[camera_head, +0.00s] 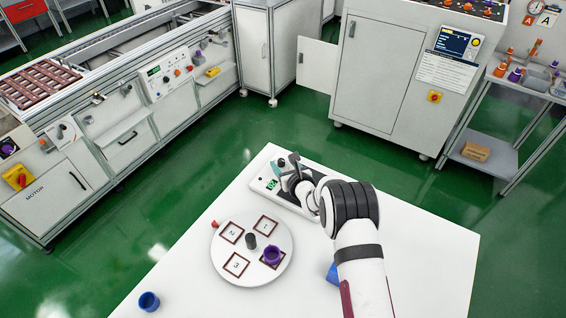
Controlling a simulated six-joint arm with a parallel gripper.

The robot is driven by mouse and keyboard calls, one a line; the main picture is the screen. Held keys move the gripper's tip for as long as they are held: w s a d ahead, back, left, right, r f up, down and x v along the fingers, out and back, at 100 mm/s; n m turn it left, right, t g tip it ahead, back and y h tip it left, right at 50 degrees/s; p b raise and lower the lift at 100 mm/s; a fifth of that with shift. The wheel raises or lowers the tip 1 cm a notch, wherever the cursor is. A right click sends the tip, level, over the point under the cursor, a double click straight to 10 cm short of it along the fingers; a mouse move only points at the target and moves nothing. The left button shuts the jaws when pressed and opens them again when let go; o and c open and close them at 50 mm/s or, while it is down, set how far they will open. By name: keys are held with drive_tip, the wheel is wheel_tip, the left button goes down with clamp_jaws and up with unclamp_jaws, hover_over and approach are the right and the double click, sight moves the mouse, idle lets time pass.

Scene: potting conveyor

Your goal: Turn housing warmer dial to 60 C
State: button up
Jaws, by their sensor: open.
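A long white box with a lit green display (272,184), apparently the housing warmer (259,182), sits at the back of the white table. A small dark knob (281,164), which looks like its dial, shows near its far left end. My gripper (293,164) is over the box, close to the right of this knob; the jaws are open. I cannot tell whether a finger touches the knob. The display's figures are too small to read surely. My wrist and gripper hide part of the box's top.
A white round turntable (222,262) with numbered square pockets stands in front of the box. A purple ring-shaped part (273,255) sits on it. A blue cup (149,301) stands at the front left. Another blue thing (332,274) is partly behind my arm. The table's right side is clear.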

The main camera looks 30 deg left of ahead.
drive_tip(key=shift+w+a+f, duration=0.2)
drive_tip(key=shift+w+a, duration=0.05)
drive_tip(key=shift+a, duration=0.1)
drive_tip(key=shift+c, duration=0.2)
clamp_jaws()
drive_tip(key=shift+a+r+m+t, duration=0.1)
drive_tip(key=shift+a+m+t, duration=0.05)
drive_tip(key=shift+m+t, duration=0.25)
drive_tip(key=shift+m+t+h, duration=0.4)
drive_tip(key=shift+h, duration=0.2)
drive_tip(key=shift+o, duration=0.2)
unclamp_jaws()
